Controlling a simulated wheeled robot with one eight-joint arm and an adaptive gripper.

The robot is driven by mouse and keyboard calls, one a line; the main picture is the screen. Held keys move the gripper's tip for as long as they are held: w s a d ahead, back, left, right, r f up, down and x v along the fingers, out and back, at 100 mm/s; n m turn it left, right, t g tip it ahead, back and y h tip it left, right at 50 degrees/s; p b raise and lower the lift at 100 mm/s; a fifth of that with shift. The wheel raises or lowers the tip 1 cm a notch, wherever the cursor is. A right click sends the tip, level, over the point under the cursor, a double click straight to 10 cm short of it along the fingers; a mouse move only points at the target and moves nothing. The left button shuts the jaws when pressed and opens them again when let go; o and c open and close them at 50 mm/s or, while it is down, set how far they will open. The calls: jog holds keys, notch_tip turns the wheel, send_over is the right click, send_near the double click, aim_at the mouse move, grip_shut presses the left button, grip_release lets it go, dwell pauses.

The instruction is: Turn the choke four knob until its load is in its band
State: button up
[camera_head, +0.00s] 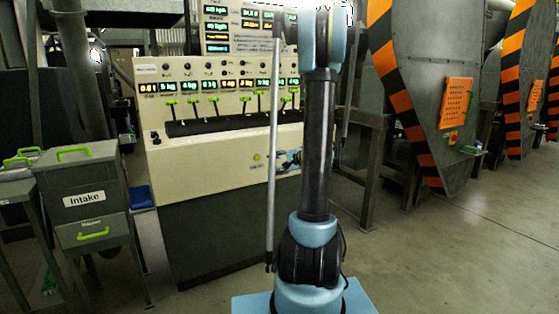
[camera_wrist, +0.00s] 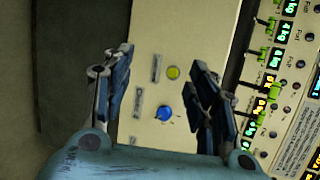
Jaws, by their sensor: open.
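The cream control console (camera_head: 215,178) stands ahead, with a row of small lit displays, small knobs and green-topped levers. In the wrist view, a blue round knob (camera_wrist: 163,114) sits on a cream panel, below a yellow-green button (camera_wrist: 173,72). My gripper (camera_wrist: 161,57) is open, its dark blue fingers on either side of the knob in that picture, with nothing between them. Contact with the knob cannot be told. In the head view, my arm hides the console's right part and most of my gripper.
A grey intake bin (camera_head: 85,170) stands left of the console. Large grey machines with orange-black striped edges (camera_head: 385,52) stand at the right. In the wrist view, green levers (camera_wrist: 257,105) and lit displays lie right of my right finger. The floor at the right is clear.

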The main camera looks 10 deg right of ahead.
jog(key=w+d+f+m+t, duration=0.3)
jog(key=w+d+m, duration=0.1)
jog(key=d, duration=0.3)
jog(key=w+d+f+m+t, duration=0.3)
jog(key=w+d, duration=0.1)
jog(key=d, duration=0.3)
jog(key=x, duration=1.7)
jog(key=shift+w+h, duration=0.4)
jog(key=shift+d+f, duration=0.1)
jog(key=shift+f, duration=0.05)
jog(key=shift+c, duration=0.5)
jog(key=c, duration=1)
